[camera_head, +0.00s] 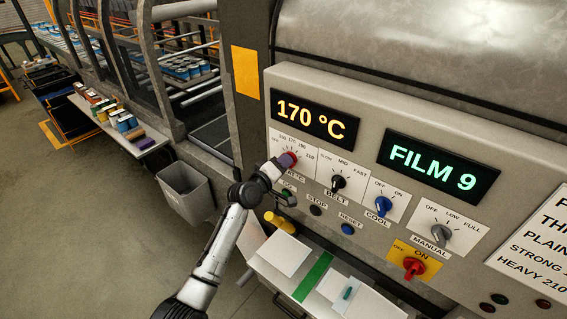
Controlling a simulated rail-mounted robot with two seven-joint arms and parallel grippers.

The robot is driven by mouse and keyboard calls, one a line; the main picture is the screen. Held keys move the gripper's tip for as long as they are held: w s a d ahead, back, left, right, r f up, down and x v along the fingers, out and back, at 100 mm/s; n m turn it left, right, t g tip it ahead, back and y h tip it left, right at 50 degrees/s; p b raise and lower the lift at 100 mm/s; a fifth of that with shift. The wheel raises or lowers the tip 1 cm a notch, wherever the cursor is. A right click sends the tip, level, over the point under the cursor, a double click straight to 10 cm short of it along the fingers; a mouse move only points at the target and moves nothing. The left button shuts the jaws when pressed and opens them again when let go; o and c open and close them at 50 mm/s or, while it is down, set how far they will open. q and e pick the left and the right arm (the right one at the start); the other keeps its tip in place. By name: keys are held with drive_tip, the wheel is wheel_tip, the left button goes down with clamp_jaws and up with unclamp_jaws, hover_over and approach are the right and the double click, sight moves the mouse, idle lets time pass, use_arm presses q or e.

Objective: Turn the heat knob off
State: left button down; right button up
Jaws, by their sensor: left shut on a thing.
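The gripper and knob cover part of the dial, so I cannot tell where the pointer stands. My right gripper is not in view.
Right of the heat knob are a black belt knob (337,182), a blue cool knob (382,206), a grey manual knob (440,234) and a red switch (413,267). A white shelf (262,267) juts out below. A grey bin (184,190) stands left.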

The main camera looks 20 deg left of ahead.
use_arm(q)
drive_tip(key=c, duration=1.1)
unclamp_jaws()
drive_tip(key=shift+b+v, duration=0.7)
drive_tip(key=shift+v, duration=6.2)
